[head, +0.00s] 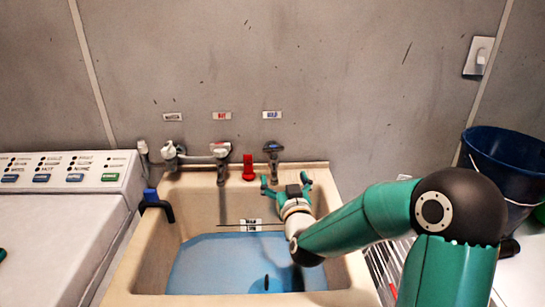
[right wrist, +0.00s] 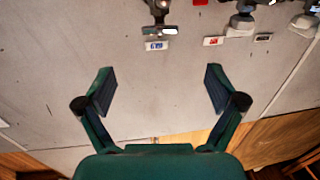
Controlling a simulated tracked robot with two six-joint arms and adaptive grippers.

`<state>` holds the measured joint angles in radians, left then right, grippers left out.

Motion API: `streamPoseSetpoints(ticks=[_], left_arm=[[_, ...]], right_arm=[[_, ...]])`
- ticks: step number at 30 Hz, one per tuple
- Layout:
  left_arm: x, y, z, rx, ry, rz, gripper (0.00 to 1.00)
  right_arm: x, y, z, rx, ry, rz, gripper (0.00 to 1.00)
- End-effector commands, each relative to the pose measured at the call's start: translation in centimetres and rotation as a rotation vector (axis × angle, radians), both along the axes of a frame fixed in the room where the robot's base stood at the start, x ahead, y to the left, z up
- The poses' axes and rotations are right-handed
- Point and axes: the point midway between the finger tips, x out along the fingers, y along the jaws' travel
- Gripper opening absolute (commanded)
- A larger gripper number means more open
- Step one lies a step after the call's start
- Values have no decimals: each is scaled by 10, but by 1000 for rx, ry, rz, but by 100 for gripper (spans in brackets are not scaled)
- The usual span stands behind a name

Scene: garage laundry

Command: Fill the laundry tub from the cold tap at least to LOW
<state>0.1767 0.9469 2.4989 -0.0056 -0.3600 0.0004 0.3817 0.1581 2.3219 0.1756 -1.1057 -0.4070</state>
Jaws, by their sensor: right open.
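The beige laundry tub (head: 145,262) holds blue water (head: 215,262). The water's far edge lies just below a small marked level plate (head: 250,226) on the back wall; its lettering is too small to read surely. The cold tap (head: 272,148) is the right one of three, under a blue-lettered label (head: 272,115). No stream shows beneath it. My right gripper (head: 286,181) is open and empty, just below and in front of the cold tap. In the right wrist view, the cold tap (right wrist: 159,14) appears beyond the open fingers (right wrist: 160,90). My left gripper is out of view.
The hot tap (head: 220,150) and washer tap (head: 172,152) are to the left. A red object (head: 249,167) stands on the tub's back ledge. A blue-handled black hook (head: 153,200) is at the left rim. A washer (head: 60,205) stands left, a dark blue bucket (head: 505,165) right.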

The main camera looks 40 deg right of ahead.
Motion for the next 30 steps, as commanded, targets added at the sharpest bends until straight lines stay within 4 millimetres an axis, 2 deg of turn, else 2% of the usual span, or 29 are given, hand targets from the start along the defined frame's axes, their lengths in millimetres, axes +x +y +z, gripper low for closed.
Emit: streamPoseSetpoints(ticks=[5, 21, 30], left_arm=[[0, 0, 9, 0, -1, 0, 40], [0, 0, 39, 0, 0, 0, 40], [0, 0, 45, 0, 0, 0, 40]], right_arm=[[20, -12, 2, 0, 2, 1, 94], [113, -71, 3, 1, 2, 1, 94], [136, -86, 0, 2, 3, 3, 94]])
